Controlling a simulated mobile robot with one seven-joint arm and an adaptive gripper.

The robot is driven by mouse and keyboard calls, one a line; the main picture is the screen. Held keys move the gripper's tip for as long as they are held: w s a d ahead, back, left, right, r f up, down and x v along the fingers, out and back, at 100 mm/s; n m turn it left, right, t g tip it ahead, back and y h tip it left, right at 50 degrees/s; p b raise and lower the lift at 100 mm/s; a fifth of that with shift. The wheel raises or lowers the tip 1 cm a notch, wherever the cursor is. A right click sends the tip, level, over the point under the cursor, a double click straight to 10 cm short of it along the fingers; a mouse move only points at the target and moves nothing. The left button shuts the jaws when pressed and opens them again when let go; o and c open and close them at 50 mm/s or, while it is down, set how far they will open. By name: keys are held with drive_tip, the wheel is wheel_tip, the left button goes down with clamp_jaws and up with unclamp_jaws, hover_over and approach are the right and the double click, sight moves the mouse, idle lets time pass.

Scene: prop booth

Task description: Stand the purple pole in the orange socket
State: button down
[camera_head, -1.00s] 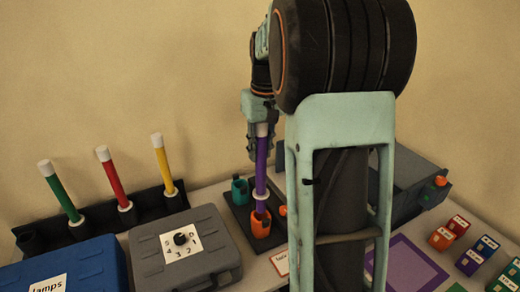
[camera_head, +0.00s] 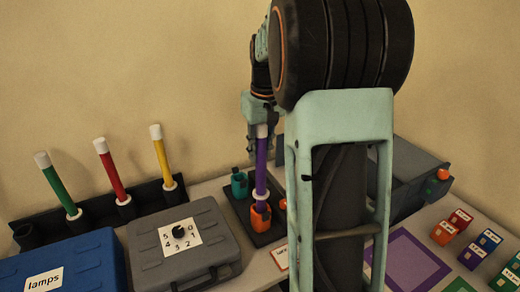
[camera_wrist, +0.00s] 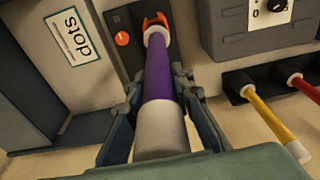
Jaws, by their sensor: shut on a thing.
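The purple pole (camera_head: 261,170) stands nearly upright, with a white cap at its top and a white collar (camera_head: 261,193) low down. My gripper (camera_head: 261,150) is shut on the pole near its top. The pole's lower end reaches into the orange socket (camera_head: 260,217), with the collar a little above the rim. How deep the end sits is hidden by the socket wall. In the wrist view the purple pole (camera_wrist: 162,75) runs away between my fingers (camera_wrist: 158,88) toward the orange socket (camera_wrist: 156,20).
A teal socket (camera_head: 239,186) stands just left on the same dark base (camera_head: 243,218). Green, red and yellow poles stand in a dark rack (camera_head: 95,213) at left. A grey case (camera_head: 155,262) with a dial and a blue lamps box (camera_head: 90,262) lie in front. Small labelled blocks (camera_head: 444,233) lie at right.

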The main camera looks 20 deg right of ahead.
sight(263, 128)
drive_tip(key=shift+f+b, duration=1.65)
drive_tip(key=shift+f, duration=0.95)
drive_tip(key=c, duration=1.6)
unclamp_jaws()
drive_tip(key=r, duration=0.4)
drive_tip(key=s+r, duration=0.1)
drive_tip(key=r, duration=0.7)
drive_tip(key=shift+s, duration=0.25)
